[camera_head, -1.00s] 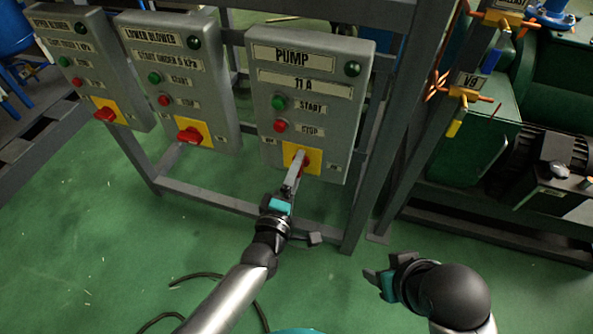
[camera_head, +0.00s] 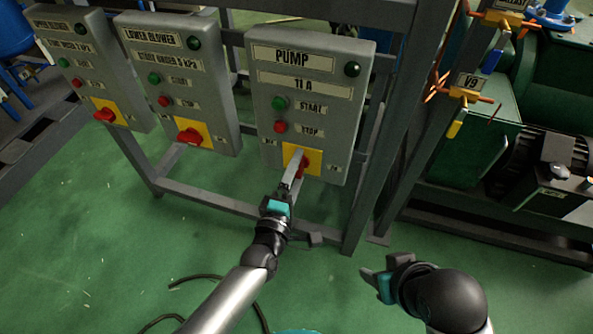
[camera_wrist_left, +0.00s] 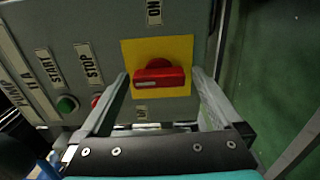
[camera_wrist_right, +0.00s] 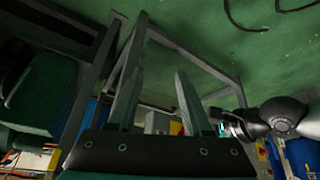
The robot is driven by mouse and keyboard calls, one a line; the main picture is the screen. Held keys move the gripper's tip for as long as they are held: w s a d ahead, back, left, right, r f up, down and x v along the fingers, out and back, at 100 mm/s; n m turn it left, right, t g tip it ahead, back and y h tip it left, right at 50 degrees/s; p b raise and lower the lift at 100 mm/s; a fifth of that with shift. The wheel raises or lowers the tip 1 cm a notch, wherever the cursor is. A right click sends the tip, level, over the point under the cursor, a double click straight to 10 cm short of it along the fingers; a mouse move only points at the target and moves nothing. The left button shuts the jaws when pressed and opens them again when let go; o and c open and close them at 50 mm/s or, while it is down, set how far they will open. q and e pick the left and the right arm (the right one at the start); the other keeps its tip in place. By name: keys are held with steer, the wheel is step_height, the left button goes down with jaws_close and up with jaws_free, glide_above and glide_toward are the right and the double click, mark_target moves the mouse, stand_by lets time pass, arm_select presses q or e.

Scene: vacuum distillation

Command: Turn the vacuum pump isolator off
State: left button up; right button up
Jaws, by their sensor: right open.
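The pump isolator is a red rotary knob on a yellow plate, low on the grey PUMP panel (camera_head: 330,85). In the head view the red knob (camera_head: 304,167) is partly hidden by my left gripper (camera_head: 293,168). In the left wrist view the knob (camera_wrist_left: 158,78) lies between the fingertips of my left gripper (camera_wrist_left: 160,78), one on each side. The fingers are spread, with narrow gaps to the knob. The knob's bar runs across from finger to finger; labels sit above and below the plate there. My right gripper (camera_head: 372,280) is open and empty, low and away from the panel.
The START (camera_head: 279,103) and STOP (camera_head: 280,127) buttons sit above the isolator. The LOWER BLOWER (camera_head: 185,75) and upper blower panels stand left, each with a red knob. A grey frame post (camera_head: 385,150) and green machinery stand right. A cable lies on the green floor.

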steer(key=shift+w+r, duration=0.1)
arm_select(q)
steer(key=p+v, duration=0.4)
steer(key=v, duration=1.1)
arm_select(e)
step_height(320, 180, down, 8)
steer(key=s+g, duration=0.1)
steer(key=shift+d+g, duration=0.3)
steer(key=shift+g, duration=0.1)
